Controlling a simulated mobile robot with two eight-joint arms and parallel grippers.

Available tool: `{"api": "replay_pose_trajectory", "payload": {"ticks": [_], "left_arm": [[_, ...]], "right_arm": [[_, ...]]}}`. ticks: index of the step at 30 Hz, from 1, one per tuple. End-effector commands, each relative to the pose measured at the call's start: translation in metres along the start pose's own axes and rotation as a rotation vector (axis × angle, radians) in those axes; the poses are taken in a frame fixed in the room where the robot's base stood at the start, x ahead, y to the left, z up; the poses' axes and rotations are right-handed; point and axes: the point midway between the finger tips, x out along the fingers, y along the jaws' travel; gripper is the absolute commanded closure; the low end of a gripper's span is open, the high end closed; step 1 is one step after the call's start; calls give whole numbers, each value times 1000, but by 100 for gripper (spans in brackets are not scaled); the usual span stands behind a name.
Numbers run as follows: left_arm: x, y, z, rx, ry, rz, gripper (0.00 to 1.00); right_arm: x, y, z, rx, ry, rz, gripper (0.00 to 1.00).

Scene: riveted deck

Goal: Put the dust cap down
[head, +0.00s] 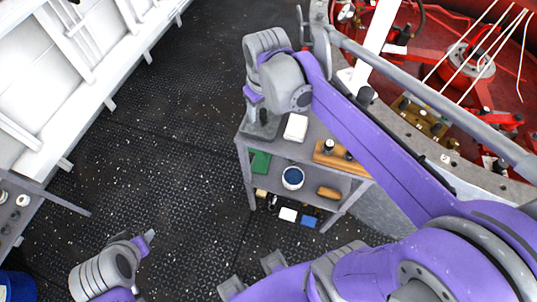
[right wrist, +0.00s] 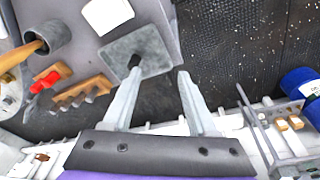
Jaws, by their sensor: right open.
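In the right wrist view my right gripper (right wrist: 159,74) is open, with its two fingers spread and bare room between them. A small black piece (right wrist: 135,60) shows at the left fingertip, over a worn grey square plate (right wrist: 152,47); it may be the dust cap, but I cannot tell whether it touches the finger. In the head view the right arm reaches over the shelf cart (head: 314,153), above the grey plate (head: 262,131) at its left top corner. A part of my left arm (head: 105,270) shows at the bottom left; its jaw state is unclear.
A white block (head: 295,127) and a wooden block with black knobs (head: 332,155) stand on the cart's top. A blue-filled mug (head: 292,178) and green box (head: 260,162) are below. Red machinery (head: 470,65) lies right; open dark floor (head: 170,130) lies left.

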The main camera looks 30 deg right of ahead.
Motion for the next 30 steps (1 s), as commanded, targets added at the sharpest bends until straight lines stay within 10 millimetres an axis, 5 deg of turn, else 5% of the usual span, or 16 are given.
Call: {"api": "replay_pose_trajectory", "payload": {"ticks": [6, 12, 30], "left_arm": [[0, 0, 0, 0, 0, 0, 50], [0, 0, 0, 0, 0, 0, 50], [0, 0, 0, 0, 0, 0, 50]], "right_arm": [[22, -51, 78, 109, 169, 17, 42], [45, -73, 119, 175, 267, 8, 42], [51, -78, 128, 194, 291, 4, 42]]}}
